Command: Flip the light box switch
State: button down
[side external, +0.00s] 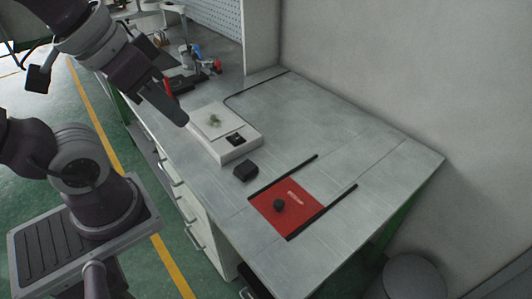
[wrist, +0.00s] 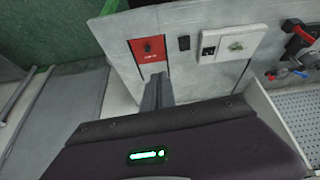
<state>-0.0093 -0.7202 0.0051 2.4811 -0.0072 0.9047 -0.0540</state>
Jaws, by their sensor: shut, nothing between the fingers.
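The light box (side external: 223,147) is a low white box on the grey bench in the side view, with a small green thing on its pale top. Its black switch panel (side external: 236,139) is on the top near the right corner. My gripper (side external: 184,121) is shut and empty, and appears in the air just left of the box. In the wrist view the shut fingers (wrist: 160,77) point up the picture, left of and below the light box (wrist: 253,35) and its switch panel (wrist: 208,51). I cannot tell the switch's position.
A small black block (side external: 245,171) sits beside the box. A red plate (side external: 277,218) with a black knob lies between dark rails. Tools with red and blue parts (side external: 197,72) stand behind the box. The bench (side external: 345,145) is clear at the right, before the wall.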

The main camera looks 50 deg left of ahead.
jog(key=w+a+r+n+g, duration=0.1)
jog(key=w+a+n+g, duration=0.15)
jog(key=w+n, duration=0.6)
jog(key=n+g+h, duration=0.2)
jog(key=n+g, duration=0.1)
jog(key=n, duration=2.4)
send_over(237, 138)
jog(key=a, duration=0.4)
notch_tip(237, 138, down, 15)
jog(key=d+f, duration=0.1)
jog(key=f, duration=0.3)
jog(key=d+f, duration=0.1)
jog(key=f, duration=0.3)
jog(key=d+f, duration=0.1)
jog(key=f, duration=0.3)
jog(key=shift+f, duration=0.2)
jog(key=shift+w+d+f, duration=0.1)
jog(key=shift+f, duration=0.5)
